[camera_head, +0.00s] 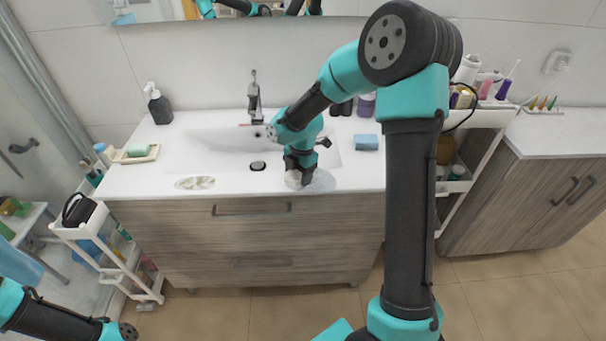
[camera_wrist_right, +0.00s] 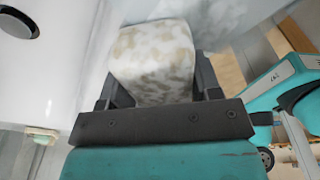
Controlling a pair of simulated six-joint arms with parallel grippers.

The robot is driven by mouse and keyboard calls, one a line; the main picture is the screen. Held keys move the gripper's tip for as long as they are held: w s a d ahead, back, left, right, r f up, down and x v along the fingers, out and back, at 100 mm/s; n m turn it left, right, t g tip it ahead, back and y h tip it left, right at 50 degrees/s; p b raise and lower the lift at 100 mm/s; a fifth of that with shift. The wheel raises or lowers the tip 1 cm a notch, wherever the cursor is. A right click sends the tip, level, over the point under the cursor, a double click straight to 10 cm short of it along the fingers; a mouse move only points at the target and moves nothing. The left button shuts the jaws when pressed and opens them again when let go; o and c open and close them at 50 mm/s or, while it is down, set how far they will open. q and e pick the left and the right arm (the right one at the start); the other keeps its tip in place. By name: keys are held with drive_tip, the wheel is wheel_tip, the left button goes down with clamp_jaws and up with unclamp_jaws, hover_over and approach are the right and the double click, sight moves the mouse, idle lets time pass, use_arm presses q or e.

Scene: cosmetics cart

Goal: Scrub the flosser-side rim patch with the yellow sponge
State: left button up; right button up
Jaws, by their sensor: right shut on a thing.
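My right gripper (camera_head: 299,175) is at the front rim of the white sink counter (camera_head: 350,171), right of the drain. It is shut on a block-shaped sponge (camera_wrist_right: 155,55), which looks mottled white and beige rather than clear yellow. The sponge also shows under the jaws in the head view (camera_head: 292,179). A pale whitish patch (camera_head: 322,181) lies on the rim just right of the sponge, partly hidden by the gripper. A second, beige-green mottled patch (camera_head: 195,183) lies on the front rim at the left. My left gripper is out of view.
A blue sponge (camera_head: 366,142) lies on the counter at the right. A faucet (camera_head: 254,100) stands behind the basin. A dark soap bottle (camera_head: 159,106) and a tray with green soap (camera_head: 139,152) are at the left. White carts stand on both sides; the right one (camera_head: 489,119) holds bottles.

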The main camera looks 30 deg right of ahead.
sight(318, 180)
drive_tip(key=shift+w+a+f, duration=0.1)
drive_tip(key=shift+w+a, duration=0.3)
drive_tip(key=shift+a, duration=0.3)
drive_tip(key=shift+w+a+f, duration=0.1)
drive_tip(key=shift+w+a, duration=0.25)
drive_tip(key=shift+a, duration=0.35)
drive_tip(key=shift+d, duration=0.1)
drive_tip(key=shift+s+d+r, duration=0.1)
drive_tip(key=shift+s+d, duration=0.35)
drive_tip(key=shift+d, duration=0.25)
drive_tip(key=shift+s+d, duration=0.4)
drive_tip(key=shift+d, duration=0.25)
drive_tip(key=shift+s+d+r, duration=0.1)
drive_tip(key=shift+s+d, duration=0.35)
drive_tip(key=shift+d, duration=0.25)
drive_tip(key=shift+s+d+r, duration=0.1)
drive_tip(key=shift+s+d, duration=0.3)
drive_tip(key=shift+d, duration=0.3)
drive_tip(key=shift+s+d+f, duration=0.1)
drive_tip(key=shift+s+d, duration=0.3)
drive_tip(key=shift+d, duration=0.25)
drive_tip(key=shift+s+d+r, duration=0.1)
drive_tip(key=shift+s+d, duration=0.3)
drive_tip(key=shift+d, duration=0.3)
drive_tip(key=shift+w+a, duration=0.45)
drive_tip(key=shift+a, duration=0.25)
drive_tip(key=shift+w+a, duration=0.4)
drive_tip(key=shift+a, duration=0.3)
drive_tip(key=shift+w+a, duration=0.45)
drive_tip(key=shift+a, duration=0.25)
